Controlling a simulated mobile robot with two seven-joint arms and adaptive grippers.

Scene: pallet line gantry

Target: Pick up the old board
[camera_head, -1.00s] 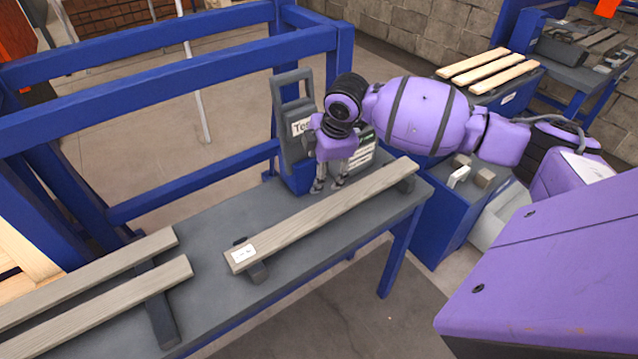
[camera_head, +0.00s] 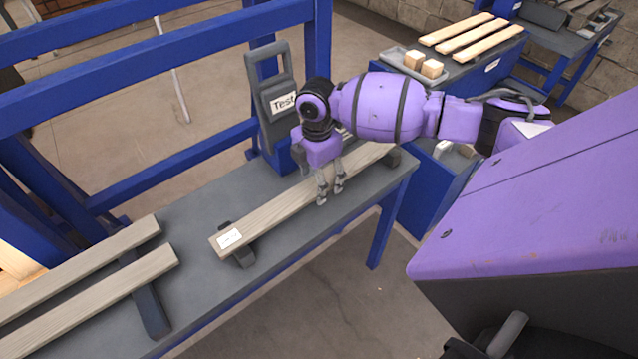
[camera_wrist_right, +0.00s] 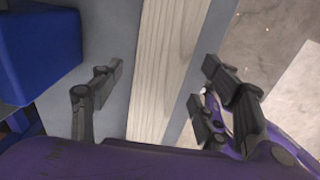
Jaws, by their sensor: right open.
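A weathered grey board (camera_head: 270,214) with a white label on its near-left end lies raised on two dark supports on the grey bench. My right gripper (camera_head: 330,196) hangs over the middle of this board, fingers pointing down. In the right wrist view the board (camera_wrist_right: 168,65) runs between the spread fingers of the open gripper (camera_wrist_right: 160,82), with a gap on both sides. Part of the board's far half is hidden behind my gripper. I cannot tell the exact height of the fingertips over it. My left gripper is not in view.
Two more grey boards (camera_head: 90,300) rest on a dark support at the bench's left. A blue frame (camera_head: 150,60) and a dark panel marked "Test" (camera_head: 270,95) stand behind the bench. Pale boards (camera_head: 480,42) and wooden blocks (camera_head: 432,68) lie at the back right.

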